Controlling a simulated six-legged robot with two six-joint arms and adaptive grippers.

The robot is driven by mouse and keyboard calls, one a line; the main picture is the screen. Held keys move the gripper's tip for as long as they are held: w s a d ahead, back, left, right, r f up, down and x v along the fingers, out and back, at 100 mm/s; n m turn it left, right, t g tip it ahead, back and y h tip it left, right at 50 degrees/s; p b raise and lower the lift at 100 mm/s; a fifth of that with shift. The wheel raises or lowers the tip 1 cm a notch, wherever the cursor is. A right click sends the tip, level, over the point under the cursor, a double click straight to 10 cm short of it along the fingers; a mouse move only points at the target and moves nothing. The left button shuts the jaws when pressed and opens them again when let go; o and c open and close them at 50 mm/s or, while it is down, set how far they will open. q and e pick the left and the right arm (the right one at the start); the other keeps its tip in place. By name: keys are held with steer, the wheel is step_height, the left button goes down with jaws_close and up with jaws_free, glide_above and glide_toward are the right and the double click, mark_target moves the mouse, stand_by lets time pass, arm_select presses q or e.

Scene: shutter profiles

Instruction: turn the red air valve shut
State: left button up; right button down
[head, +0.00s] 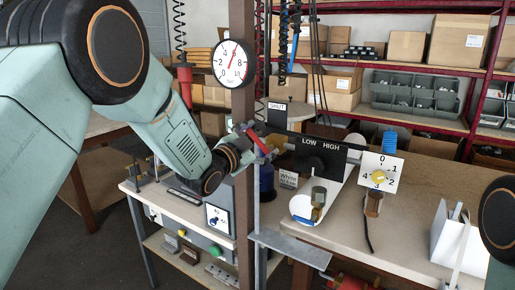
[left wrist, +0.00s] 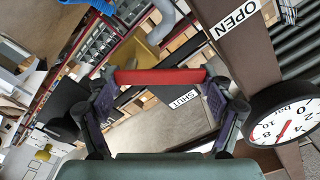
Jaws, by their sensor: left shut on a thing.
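The red air valve's handle (head: 259,144) is at the brown post (head: 243,190) in the middle of the head view, tilted down to the right. In the left wrist view the red handle (left wrist: 160,77) lies across between both fingers. My left gripper (head: 250,146) is shut on it. A SHUT label (head: 277,106) is right of the post, and that label also shows in the left wrist view (left wrist: 185,97) below the handle. An OPEN label (left wrist: 237,19) is on the post. The valve's body is mostly hidden. My right gripper is not in view.
A round pressure gauge (head: 231,64) is on the post above the valve, its needle near 6. A black LOW/HIGH panel (head: 318,160) and a dial plate (head: 381,175) stand to the right on the bench (head: 420,215). A white-topped cart (head: 160,205) stands left of the post.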

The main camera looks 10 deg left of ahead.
arm_select(q)
steer(key=m+b, duration=0.2)
steer(key=d+m+b, duration=0.1)
steer(key=m+b, duration=0.3)
steer(key=shift+s+d+r+m, duration=0.2)
steer(key=shift+s+d+m, duration=0.1)
steer(key=shift+d, duration=0.05)
steer(key=shift+s+d+m+b, duration=0.1)
steer(key=shift+d+m+b, duration=0.15)
steer(key=shift+m+b, duration=0.65)
steer(key=shift+s+d+m+b, duration=0.1)
steer(key=shift+d+m+b, duration=0.1)
steer(key=shift+m+b, duration=0.7)
steer(key=shift+r, duration=0.1)
steer(key=o, duration=1.6)
steer(key=v, duration=1.2)
steer(key=shift+w, duration=0.15)
